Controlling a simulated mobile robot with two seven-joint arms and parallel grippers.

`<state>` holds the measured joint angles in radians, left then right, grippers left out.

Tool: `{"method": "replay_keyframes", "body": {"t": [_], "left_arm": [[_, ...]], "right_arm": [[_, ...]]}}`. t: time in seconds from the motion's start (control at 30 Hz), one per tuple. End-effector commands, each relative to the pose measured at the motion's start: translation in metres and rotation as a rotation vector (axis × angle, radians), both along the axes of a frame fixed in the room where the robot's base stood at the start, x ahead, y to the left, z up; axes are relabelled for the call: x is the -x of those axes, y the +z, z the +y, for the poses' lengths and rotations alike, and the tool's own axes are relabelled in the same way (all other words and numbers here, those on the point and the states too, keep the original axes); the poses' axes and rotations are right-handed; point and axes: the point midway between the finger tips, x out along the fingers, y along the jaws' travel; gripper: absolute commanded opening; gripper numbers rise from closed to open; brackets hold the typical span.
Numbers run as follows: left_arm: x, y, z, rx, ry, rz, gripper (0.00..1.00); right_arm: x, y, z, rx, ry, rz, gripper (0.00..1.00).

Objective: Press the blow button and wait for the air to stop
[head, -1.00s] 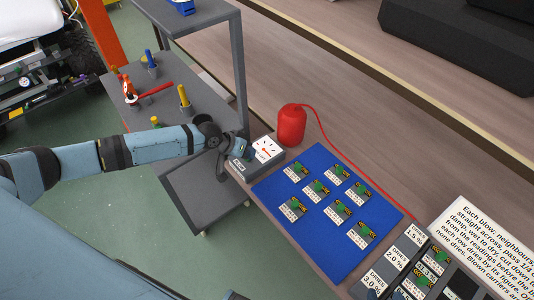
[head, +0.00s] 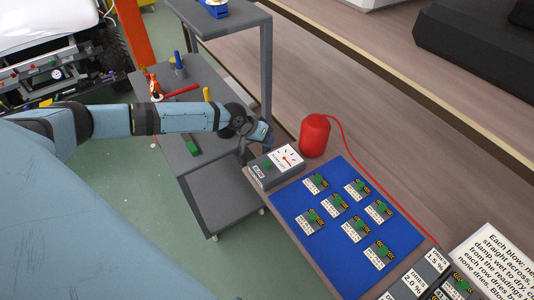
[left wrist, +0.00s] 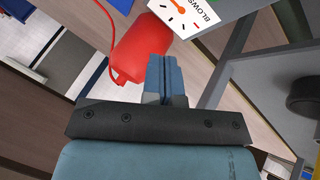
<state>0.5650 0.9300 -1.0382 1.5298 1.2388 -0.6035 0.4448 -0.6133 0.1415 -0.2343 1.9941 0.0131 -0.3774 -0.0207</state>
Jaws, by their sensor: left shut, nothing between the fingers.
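The grey blow box (head: 262,178) stands at the table's left end, beside the blue mat. A green button (head: 268,164) shows on its top, next to a white dial (head: 289,157) with a red needle. The dial, marked "BLOWS", also shows in the left wrist view (left wrist: 185,14). My left gripper (head: 266,146) is shut and empty, just behind and above the box, apart from the button. Its closed fingers (left wrist: 167,78) show in the left wrist view. A red air bottle (head: 314,135) with a red hose stands beside the box. My right gripper is out of view.
Several small green-board carriers (head: 334,205) lie on the blue mat (head: 290,207). Labelled drying slots (head: 428,268) and an instruction sheet (head: 499,261) are at the lower right. A grey cart (head: 222,190) with tools stands left of the table, its upright close to my gripper.

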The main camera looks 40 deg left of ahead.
Motion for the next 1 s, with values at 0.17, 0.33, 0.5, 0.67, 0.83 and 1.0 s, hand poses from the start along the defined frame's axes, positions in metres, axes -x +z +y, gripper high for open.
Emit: {"method": "replay_keyframes", "body": {"t": [0.17,0.33,0.5,0.67,0.83,1.0], "left_arm": [[0.000,-0.029,0.000,-0.001,0.000,0.000,0.00],[0.000,-0.054,0.001,-0.001,0.001,-0.001,0.00],[0.000,-0.070,0.000,0.000,0.000,0.000,0.00],[0.000,-0.076,0.000,-0.001,0.000,0.000,0.00],[0.000,-0.076,0.000,0.000,0.000,0.000,0.00],[0.000,-0.076,0.000,0.000,0.000,0.000,0.00]], "right_arm": [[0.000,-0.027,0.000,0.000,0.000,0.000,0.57],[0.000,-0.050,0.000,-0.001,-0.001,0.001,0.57],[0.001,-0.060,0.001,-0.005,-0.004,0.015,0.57],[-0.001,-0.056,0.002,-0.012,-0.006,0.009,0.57],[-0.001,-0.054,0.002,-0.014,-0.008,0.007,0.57],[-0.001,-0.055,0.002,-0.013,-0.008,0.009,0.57]]}}
